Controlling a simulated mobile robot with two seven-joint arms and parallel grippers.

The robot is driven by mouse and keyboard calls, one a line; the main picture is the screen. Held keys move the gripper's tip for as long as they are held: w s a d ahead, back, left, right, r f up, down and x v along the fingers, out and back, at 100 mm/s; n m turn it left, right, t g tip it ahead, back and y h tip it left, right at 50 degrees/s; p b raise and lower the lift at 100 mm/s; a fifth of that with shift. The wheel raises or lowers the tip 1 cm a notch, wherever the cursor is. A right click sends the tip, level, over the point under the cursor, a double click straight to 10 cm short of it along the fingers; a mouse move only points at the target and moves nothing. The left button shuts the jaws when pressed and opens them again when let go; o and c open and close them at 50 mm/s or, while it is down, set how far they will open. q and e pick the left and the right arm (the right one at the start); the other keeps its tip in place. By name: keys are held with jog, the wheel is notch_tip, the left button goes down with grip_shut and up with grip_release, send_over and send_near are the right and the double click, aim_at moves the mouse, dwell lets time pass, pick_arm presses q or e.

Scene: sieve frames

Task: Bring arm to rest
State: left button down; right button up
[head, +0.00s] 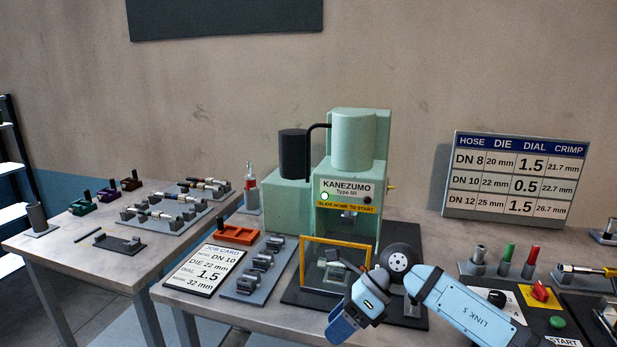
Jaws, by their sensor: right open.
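My right gripper (360,303) is in front of the green press (352,190), by its yellow-edged guard (336,241). The pale blue arm link (465,306) comes in from the lower right. The gripper is open, and I see nothing held in it. Its fingertips are hard to make out, and I cannot tell whether it touches the guard. It hides part of the press's dark base (298,293). My left gripper is not in view.
A job card (204,270), an orange holder (236,233) and a die rack (246,290) stand left of the press. A chart board (514,177) stands behind. A control box with a green button (557,322) is at right. A side table (60,245) holds fittings.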

jog(key=s+a+m+t+y, duration=0.3)
jog(key=s+a+m+y, duration=0.35)
jog(key=m+y, duration=0.4)
jog(key=s+d+f+m+t+h, duration=0.2)
jog(key=d+f+m+t+h, duration=0.35)
jog(key=m+t, duration=0.55)
jog(key=s+d+f+m+t+h, duration=0.1)
jog(key=d+f+m+t+h, duration=0.4)
jog(key=m, duration=1)
jog(key=s+d+f+m+g+h, duration=0.3)
jog(key=s+d+f+m, duration=0.25)
jog(key=s+f, duration=0.25)
jog(key=s+d+f+m+g+h, duration=0.2)
jog(key=s+d+f+m+h, duration=0.15)
jog(key=s+f+m, duration=0.35)
pick_arm(q)
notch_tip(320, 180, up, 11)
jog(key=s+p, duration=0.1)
jog(key=p, duration=1.2)
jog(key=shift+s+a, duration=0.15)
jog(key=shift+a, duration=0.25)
pick_arm(e)
notch_tip(320, 180, up, 10)
jog(key=s+d+n, duration=0.1)
jog(key=shift+s+r+n+y, duration=0.2)
jog(key=shift+s+n+y, duration=0.05)
jog(key=shift+n+y, duration=0.15)
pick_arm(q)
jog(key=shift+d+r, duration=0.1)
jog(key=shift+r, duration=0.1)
